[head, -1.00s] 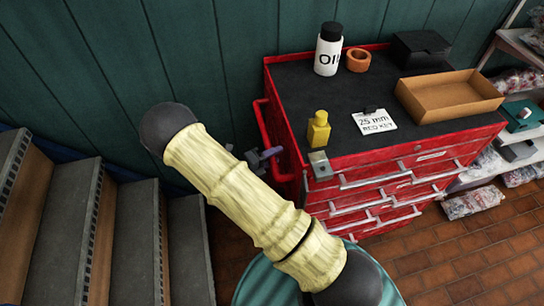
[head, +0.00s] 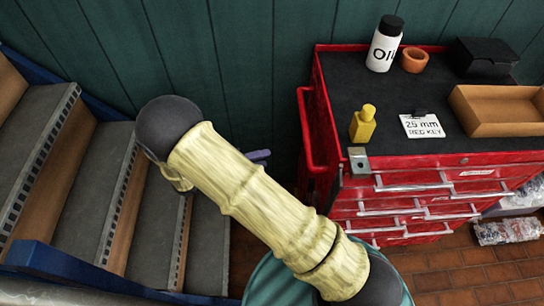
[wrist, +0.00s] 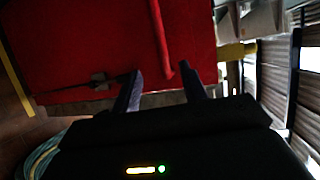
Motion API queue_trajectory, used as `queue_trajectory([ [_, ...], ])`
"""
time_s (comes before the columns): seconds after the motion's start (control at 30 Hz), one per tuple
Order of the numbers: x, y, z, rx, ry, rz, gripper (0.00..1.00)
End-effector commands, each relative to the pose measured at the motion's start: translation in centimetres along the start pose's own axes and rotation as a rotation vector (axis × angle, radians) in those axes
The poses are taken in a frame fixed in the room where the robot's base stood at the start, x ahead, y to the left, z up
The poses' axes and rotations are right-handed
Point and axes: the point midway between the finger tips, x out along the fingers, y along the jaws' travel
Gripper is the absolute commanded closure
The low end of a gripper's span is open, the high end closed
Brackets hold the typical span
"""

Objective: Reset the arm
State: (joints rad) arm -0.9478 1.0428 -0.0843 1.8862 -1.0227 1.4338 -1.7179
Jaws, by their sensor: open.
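My arm, in a pale ribbed sleeve with dark joints, crosses the middle of the head view. It hides most of my gripper there; only a purplish finger (head: 258,155) shows past its far edge, left of the red tool cabinet (head: 322,110). In the wrist view my gripper (wrist: 163,85) has its two dark fingers apart, with nothing held between them. The red side panel of the cabinet (wrist: 90,45) fills much of that view beyond the fingers. A red bar handle (wrist: 160,40) runs along it. I cannot tell the exact gap to the panel.
Stairs (head: 75,195) rise at the left.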

Motion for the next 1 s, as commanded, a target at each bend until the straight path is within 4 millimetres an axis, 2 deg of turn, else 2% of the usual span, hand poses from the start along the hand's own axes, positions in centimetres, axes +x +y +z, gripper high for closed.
queue_trajectory([
  [0.13,-0.4,0.0,0.0,-0.001,0.0,0.0,0.57],
  [0.67,0.0,-0.3,-0.1,0.02,0.017,0.013,0.57],
  [0.77,1.0,-1.3,-0.8,0.102,0.082,0.06,0.57],
  [0.87,2.7,-2.8,-2.1,0.262,0.205,0.138,0.57],
  [1.0,4.8,-5.1,-4.7,0.581,0.448,0.249,0.57],
])
